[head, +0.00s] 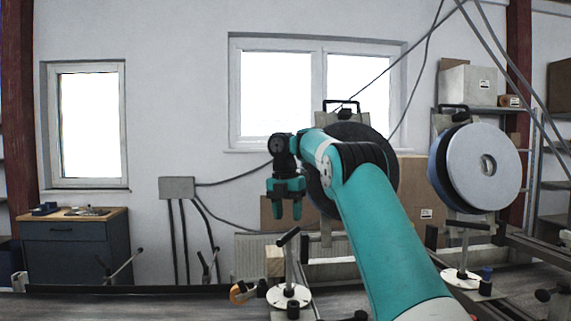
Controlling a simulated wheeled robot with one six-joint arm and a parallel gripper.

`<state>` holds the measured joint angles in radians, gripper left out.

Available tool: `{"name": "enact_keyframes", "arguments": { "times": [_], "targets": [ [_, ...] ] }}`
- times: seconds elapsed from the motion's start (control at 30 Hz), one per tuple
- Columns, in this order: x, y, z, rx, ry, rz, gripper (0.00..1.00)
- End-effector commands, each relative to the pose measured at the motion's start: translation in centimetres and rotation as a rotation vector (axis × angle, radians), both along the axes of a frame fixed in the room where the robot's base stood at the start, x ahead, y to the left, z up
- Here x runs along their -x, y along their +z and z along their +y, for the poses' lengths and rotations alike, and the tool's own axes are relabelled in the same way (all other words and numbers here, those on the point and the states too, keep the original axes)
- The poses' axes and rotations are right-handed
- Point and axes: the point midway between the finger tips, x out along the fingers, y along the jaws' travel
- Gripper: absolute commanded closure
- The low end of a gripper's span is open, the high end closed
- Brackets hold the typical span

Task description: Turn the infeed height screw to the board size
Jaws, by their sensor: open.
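My gripper (288,211) is open and empty, pointing down in the middle of the view. Just below it in the picture stands an upright metal screw (290,265) with a black crossbar handle (288,237) set aslant on top. The screw rises from a round pale plate (289,296). The gripper appears apart from the handle; its exact distance in depth is hard to tell. A similar screw (463,250) with a level black crossbar stands farther right. I cannot tell from this view which is the infeed screw. No scale or size marking is readable.
Large discs (483,168) stand behind the screws; my arm partly hides the left dark one (375,150). An orange round part (242,292) sits left of the near screw. Thin levers (124,264) rise along the rail at left. A drawer cabinet (75,250) stands by the wall.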

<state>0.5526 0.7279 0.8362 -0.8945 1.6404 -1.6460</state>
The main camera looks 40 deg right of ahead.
Motion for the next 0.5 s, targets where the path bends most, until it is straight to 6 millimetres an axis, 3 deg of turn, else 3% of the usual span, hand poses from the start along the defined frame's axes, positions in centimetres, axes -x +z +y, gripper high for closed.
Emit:
{"name": "enact_keyframes", "arguments": {
  "times": [0.03,0.1,0.5],
  "targets": [
    [-0.1,2.2,0.1,0.0,0.0,0.0,0.53],
    [-0.2,3.7,0.1,0.0,-0.001,0.0,0.53],
    [-0.6,10.9,0.3,0.0,0.001,-0.001,0.53]
  ]
}}
